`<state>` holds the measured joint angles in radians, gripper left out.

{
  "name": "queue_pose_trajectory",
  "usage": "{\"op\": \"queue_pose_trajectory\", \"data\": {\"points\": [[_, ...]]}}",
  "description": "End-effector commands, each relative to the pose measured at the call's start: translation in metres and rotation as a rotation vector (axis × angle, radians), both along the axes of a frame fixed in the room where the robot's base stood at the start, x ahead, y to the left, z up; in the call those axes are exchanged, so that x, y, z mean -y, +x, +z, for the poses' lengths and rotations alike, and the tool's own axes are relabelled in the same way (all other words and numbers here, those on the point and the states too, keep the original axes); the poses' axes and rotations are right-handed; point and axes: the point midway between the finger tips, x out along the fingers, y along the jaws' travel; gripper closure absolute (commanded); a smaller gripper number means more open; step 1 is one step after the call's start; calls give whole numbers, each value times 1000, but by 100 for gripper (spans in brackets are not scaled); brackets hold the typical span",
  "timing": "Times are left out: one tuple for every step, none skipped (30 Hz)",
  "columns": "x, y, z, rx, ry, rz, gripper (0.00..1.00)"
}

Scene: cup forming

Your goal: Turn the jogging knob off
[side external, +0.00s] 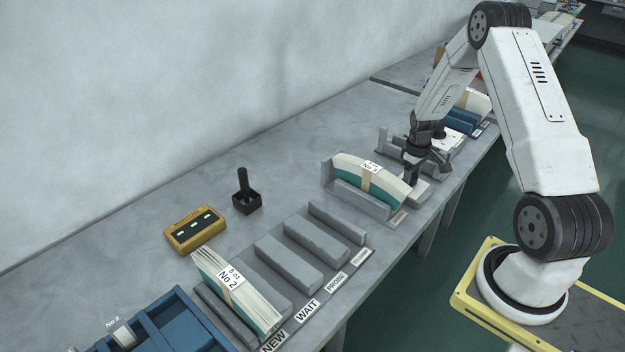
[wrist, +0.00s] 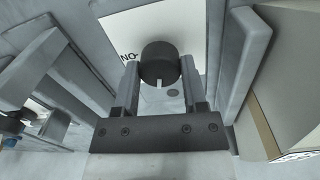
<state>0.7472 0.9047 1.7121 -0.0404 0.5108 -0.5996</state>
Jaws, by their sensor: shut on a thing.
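The jogging knob (wrist: 160,58) is a round black knob with a white pointer mark, seen in the wrist view. The mark points toward the bottom of the picture. Behind the knob is a white plate (wrist: 120,28) with part of a printed word, "NO", showing at its left. My gripper (wrist: 159,76) is shut on the knob, with one finger on each side of it. In the side external view my gripper (side external: 428,168) is low over the bench, just right of a paper stack. The knob is hidden there.
A banded teal-and-cream paper stack (side external: 352,172) stands in a grey rack close to the gripper's left. A yellow box (side external: 195,230), a black holder (side external: 247,201), a stack marked No 2 (side external: 235,292) and a blue tray (side external: 178,308) are further left. Bare bench lies along the wall.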

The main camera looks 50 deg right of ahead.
Motion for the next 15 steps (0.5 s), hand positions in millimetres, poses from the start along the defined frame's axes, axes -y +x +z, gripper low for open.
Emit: {"op": "queue_pose_trajectory", "data": {"points": [[0,0,0,0,0,39,100],[0,0,0,-1,0,63,100],[0,0,0,0,0,93,100],[0,0,0,0,0,115,100],[0,0,0,0,0,135,100],[0,0,0,0,0,160,100],[0,0,0,0,0,177,100],[0,0,0,0,0,193,100],[0,0,0,0,0,211,100],[0,0,0,0,0,225,100],[0,0,0,0,0,235,100],[0,0,0,0,0,249,100],[0,0,0,0,0,257,100],[0,0,0,0,0,263,100],[0,0,0,0,0,271,100]]}}
